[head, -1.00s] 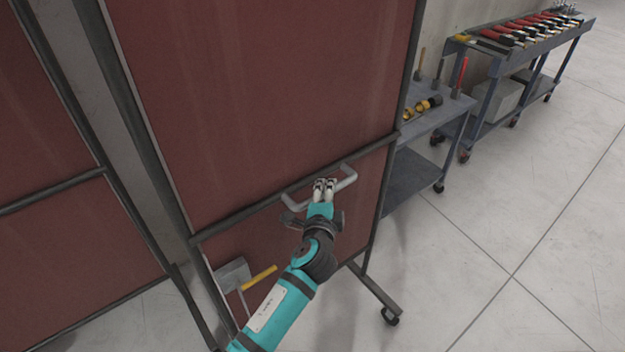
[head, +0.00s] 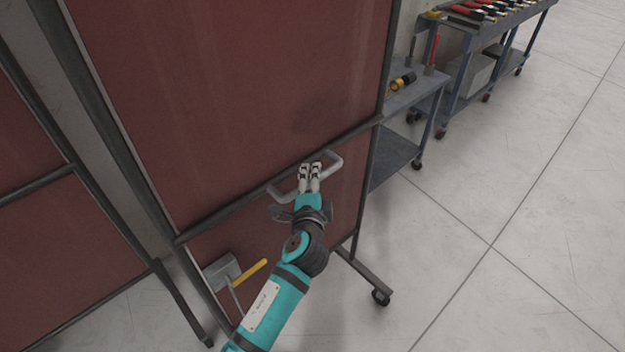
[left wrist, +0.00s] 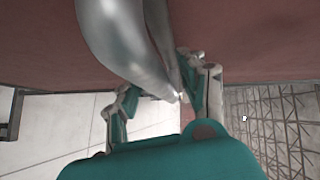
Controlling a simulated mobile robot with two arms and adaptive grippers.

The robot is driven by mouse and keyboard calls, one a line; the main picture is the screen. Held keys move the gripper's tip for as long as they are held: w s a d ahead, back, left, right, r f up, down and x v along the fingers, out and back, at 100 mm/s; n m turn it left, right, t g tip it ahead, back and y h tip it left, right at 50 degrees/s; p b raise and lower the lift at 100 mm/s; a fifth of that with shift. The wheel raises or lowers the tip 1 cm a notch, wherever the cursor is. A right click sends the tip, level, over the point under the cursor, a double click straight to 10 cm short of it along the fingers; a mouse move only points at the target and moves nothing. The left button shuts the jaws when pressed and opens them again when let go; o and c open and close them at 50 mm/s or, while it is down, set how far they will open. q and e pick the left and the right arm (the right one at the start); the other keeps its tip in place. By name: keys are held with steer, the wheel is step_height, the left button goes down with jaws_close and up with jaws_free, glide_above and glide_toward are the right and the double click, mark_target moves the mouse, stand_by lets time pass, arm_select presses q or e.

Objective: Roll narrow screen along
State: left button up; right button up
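The narrow screen (head: 225,95) is a tall dark-red panel in a dark metal frame, upright in the middle of the head view. A wheeled foot (head: 365,276) shows at its lower right. A grey bow-shaped handle (head: 332,164) sits on its cross-rail. My left gripper (head: 309,177) is at the middle of this handle, its fingertips close together, and looks shut on it. In the left wrist view the handle (left wrist: 125,40) runs down between the two fingers (left wrist: 165,100), close to the red panel. The exact finger contact is partly hidden. My right gripper is out of view.
Another red framed screen (head: 30,120) stands at the left. A blue-grey wheeled cart (head: 395,155) and a tool cart (head: 490,60) stand behind right. The tiled floor (head: 530,230) at right is clear.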

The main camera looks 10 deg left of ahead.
arm_select(q)
steer(key=s+d+r, duration=0.1)
steer(key=s, duration=1.1)
steer(key=shift+d+r, duration=0.2)
steer(key=shift+r, duration=0.2)
steer(key=shift+w, duration=0.1)
steer(key=s+f+n+g+h, duration=0.1)
steer(key=s+f+g, duration=0.2)
steer(key=f, duration=0.8)
steer(key=s+a+f+n+g+h, duration=0.15)
steer(key=s+f, duration=0.25)
steer(key=f, duration=0.8)
steer(key=s+f+g, duration=0.3)
steer(key=f, duration=0.8)
steer(key=s+a+f+n+g, duration=0.2)
steer(key=s+a+f+n, duration=0.1)
steer(key=s+f, duration=0.4)
steer(key=s+a+f+n+g, duration=0.3)
steer(key=s+a+f, duration=0.3)
steer(key=s, duration=0.7)
steer(key=s+a+f+n+g, duration=0.2)
steer(key=s+a+f+n, duration=0.2)
steer(key=s+f, duration=0.3)
steer(key=s, duration=0.4)
steer(key=shift+a+f+g, duration=0.35)
steer(key=shift+f, duration=0.05)
steer(key=shift+y, duration=0.25)
